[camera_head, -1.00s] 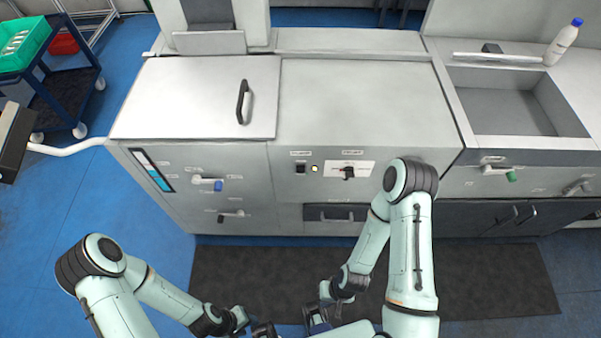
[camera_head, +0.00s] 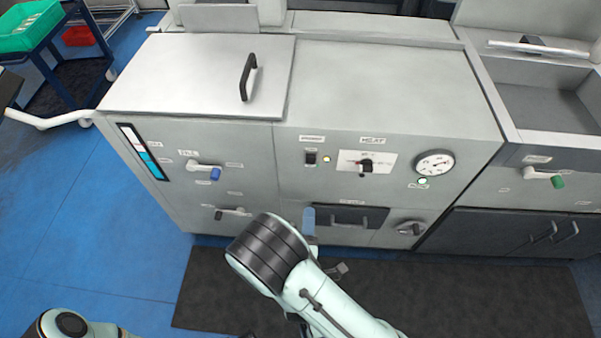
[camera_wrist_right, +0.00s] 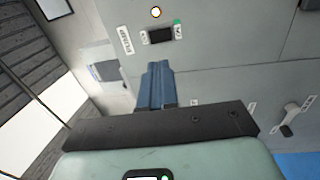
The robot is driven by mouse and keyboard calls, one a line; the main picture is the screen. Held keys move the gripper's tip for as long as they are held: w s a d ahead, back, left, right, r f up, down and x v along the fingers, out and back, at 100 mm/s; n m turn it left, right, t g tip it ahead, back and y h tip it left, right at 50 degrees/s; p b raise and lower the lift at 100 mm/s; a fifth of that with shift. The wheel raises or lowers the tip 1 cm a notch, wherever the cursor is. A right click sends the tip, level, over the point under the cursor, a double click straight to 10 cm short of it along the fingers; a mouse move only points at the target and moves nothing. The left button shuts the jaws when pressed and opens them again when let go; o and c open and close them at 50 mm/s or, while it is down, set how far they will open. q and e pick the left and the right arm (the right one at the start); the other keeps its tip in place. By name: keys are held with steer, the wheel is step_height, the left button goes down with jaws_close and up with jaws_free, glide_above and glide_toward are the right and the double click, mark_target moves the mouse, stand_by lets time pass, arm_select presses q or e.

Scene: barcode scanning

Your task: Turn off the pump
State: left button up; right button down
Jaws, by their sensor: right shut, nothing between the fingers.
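The pump switch is a small black rocker (camera_head: 310,157) on the machine's front panel. In the right wrist view the switch (camera_wrist_right: 158,35) sits beside a label reading PUMP, with a green mark at its right end. A small lamp (camera_head: 326,159) beside it glows pale yellow; it also shows in the right wrist view (camera_wrist_right: 155,12). My right gripper (camera_head: 309,218) is shut and empty, below the switch in the head view. Its blue fingers (camera_wrist_right: 157,85) point toward the switch, apart from it in the picture. My left gripper is out of view.
Right of the switch are a dial knob (camera_head: 365,167), a round gauge (camera_head: 434,164) and a green lamp (camera_head: 422,181). A blue-handled valve (camera_head: 205,171) is at the left. A dark drawer front (camera_head: 347,216) lies beside my right gripper.

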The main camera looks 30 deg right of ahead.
mark_target(313, 158)
steer(key=shift+a+r+t, duration=0.2)
steer(key=shift+r+t, duration=0.1)
steer(key=shift+r, duration=0.05)
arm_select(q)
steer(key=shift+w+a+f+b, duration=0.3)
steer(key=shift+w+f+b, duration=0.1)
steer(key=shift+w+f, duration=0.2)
arm_select(e)
steer(key=x, duration=1.4)
steer(key=shift+w, duration=0.1)
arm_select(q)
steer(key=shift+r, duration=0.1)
arm_select(e)
steer(key=p, duration=0.1)
steer(key=r+p, duration=0.1)
steer(key=p, duration=0.1)
steer(key=shift+w+d+r+g+y+p, duration=0.2)
steer(key=shift+d+g+y+p, duration=0.1)
steer(key=shift+g, duration=0.1)
steer(key=shift+f, duration=0.35)
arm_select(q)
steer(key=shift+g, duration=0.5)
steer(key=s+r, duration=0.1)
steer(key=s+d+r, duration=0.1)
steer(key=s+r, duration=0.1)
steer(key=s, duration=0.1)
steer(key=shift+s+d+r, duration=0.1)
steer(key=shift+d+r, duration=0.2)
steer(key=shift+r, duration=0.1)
